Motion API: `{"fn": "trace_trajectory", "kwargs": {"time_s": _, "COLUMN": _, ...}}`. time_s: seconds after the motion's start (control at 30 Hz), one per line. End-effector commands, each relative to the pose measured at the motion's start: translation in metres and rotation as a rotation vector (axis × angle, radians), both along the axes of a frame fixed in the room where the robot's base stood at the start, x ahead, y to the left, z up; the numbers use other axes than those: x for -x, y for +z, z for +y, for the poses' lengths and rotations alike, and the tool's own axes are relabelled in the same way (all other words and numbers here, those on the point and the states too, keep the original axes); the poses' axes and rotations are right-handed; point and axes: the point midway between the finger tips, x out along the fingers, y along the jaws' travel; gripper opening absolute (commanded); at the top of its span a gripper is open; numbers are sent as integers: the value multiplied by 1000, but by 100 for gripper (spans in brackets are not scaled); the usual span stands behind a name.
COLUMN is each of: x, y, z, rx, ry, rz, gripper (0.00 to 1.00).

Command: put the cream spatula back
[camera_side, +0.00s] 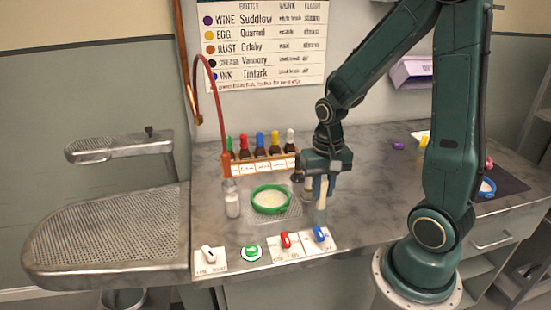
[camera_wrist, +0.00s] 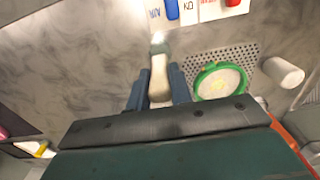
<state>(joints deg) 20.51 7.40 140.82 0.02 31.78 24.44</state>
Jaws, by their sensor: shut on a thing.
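My gripper (camera_side: 321,186) points down over the grey worktop, right of the green-rimmed dish. Its two blue fingers are shut on the cream spatula (camera_side: 321,199), which hangs roughly upright between them. In the wrist view the spatula (camera_wrist: 159,75) shows as a pale cream length with a grey-green end, between the fingertips (camera_wrist: 160,88). Its lower end is close to the worktop; I cannot tell whether it touches. The part between the fingers is partly hidden.
The green-rimmed dish (camera_side: 270,199) sits on a perforated plate beside a white jar (camera_side: 232,200). A rack of bottles (camera_side: 264,160) stands behind. Switches (camera_side: 319,235) line the front edge. A dark mat (camera_side: 508,184) with a blue-rimmed dish lies right. Bare worktop lies between mat and gripper.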

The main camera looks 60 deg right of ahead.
Motion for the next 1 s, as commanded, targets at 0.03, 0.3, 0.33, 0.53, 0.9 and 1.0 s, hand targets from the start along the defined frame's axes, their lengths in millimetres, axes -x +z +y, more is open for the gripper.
{"fn": "trace_trajectory", "kwargs": {"time_s": 0.03, "x": 0, "y": -1, "z": 0, "rx": -1, "ry": 0, "rz": 1, "gripper": 0}}
{"fn": "trace_trajectory", "kwargs": {"time_s": 0.3, "x": 0, "y": -6, "z": 0, "rx": -1, "ry": 0, "rz": 1, "gripper": 0}}
{"fn": "trace_trajectory", "kwargs": {"time_s": 0.33, "x": 0, "y": -7, "z": 0, "rx": -1, "ry": 0, "rz": 1, "gripper": 0}}
{"fn": "trace_trajectory", "kwargs": {"time_s": 0.53, "x": 0, "y": -9, "z": 0, "rx": 0, "ry": 0, "rz": 1, "gripper": 0}}
{"fn": "trace_trajectory", "kwargs": {"time_s": 0.9, "x": 0, "y": -9, "z": 0, "rx": 0, "ry": 0, "rz": 0, "gripper": 0}}
{"fn": "trace_trajectory", "kwargs": {"time_s": 1.0, "x": 0, "y": -10, "z": 0, "rx": -1, "ry": 0, "rz": 1, "gripper": 0}}
